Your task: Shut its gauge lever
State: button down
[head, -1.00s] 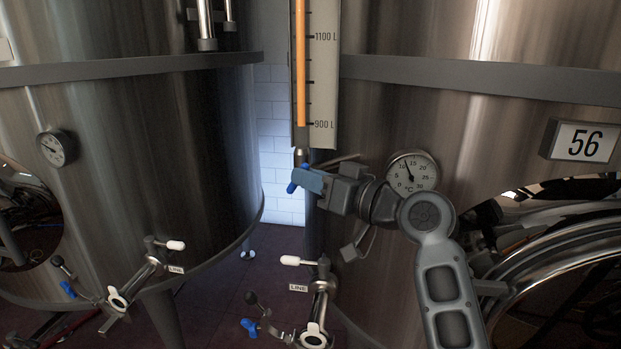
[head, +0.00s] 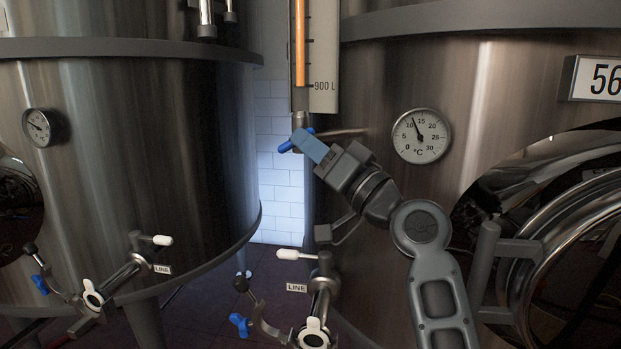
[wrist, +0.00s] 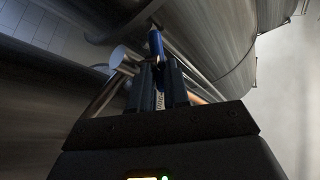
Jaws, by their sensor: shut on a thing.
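The gauge lever (head: 286,147) is blue and sits at the foot of the level gauge (head: 318,60) of tank 56. In the head view its blue end sticks out to the left, angled slightly down, beyond my gripper (head: 308,143). My gripper's blue-tipped fingers cover the rest of it. In the wrist view the blue lever (wrist: 156,42) rises from between the two dark fingers, which are shut on it. A metal pipe runs beside the fingers there. The lever's pivot is mostly hidden.
A round thermometer (head: 421,136) is on the tank wall right of my wrist. A white-handled line valve (head: 296,255) is below, with another blue-handled valve (head: 240,323). A round manway door (head: 560,270) is at right. A second tank (head: 130,150) stands at left.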

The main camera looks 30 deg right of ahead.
jog(key=m+t+h+b, duration=0.1)
jog(key=m+t+b, duration=0.1)
jog(key=b, duration=0.2)
jog(key=f+m+t+h+b, duration=0.1)
jog(key=m+t+h+b, duration=0.1)
jog(key=m+b, duration=0.1)
jog(key=m+t+h+b, duration=0.2)
jog(key=m+b, duration=0.1)
jog(key=b, duration=0.3)
jog(key=shift+w+a+f, duration=0.15)
jog(key=shift+a+f, duration=0.05)
jog(key=shift+f, duration=0.1)
jog(key=shift+r+m+t+h, duration=0.1)
jog(key=shift+m+t+h, duration=0.25)
jog(key=shift+h, duration=0.25)
jog(key=c, duration=1.1)
grip_release()
jog(key=b+v, duration=0.2)
jog(key=v, duration=0.5)
jog(key=shift+s+f, duration=0.25)
jog(key=shift+s, duration=0.05)
